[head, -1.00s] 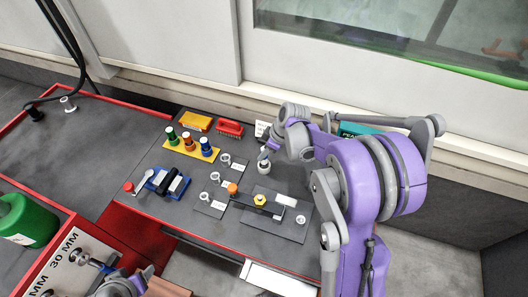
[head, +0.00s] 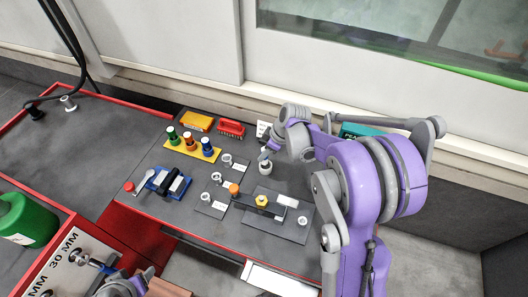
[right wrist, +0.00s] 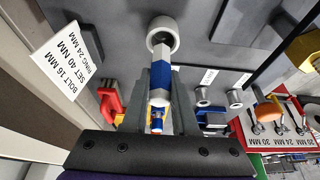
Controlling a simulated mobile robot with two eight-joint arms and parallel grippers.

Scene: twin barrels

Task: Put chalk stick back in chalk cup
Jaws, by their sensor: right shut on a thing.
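The chalk stick, a blue-and-white banded bar (right wrist: 159,78), is between the fingers of my right gripper (right wrist: 159,92), which is shut on it. Its far end meets the mouth of the pale round chalk cup (right wrist: 164,32); I cannot tell how deep it sits. In the head view the cup (head: 265,169) stands on the dark bench top, just below the right gripper (head: 268,152), with a bit of blue stick showing at its mouth. Part of my left arm shows at the bottom left, but its fingers cannot be made out clearly.
Small metal rings, an orange knob (head: 234,189) and a yellow nut (head: 261,200) lie in front. A white label card (right wrist: 72,58) stands close by.

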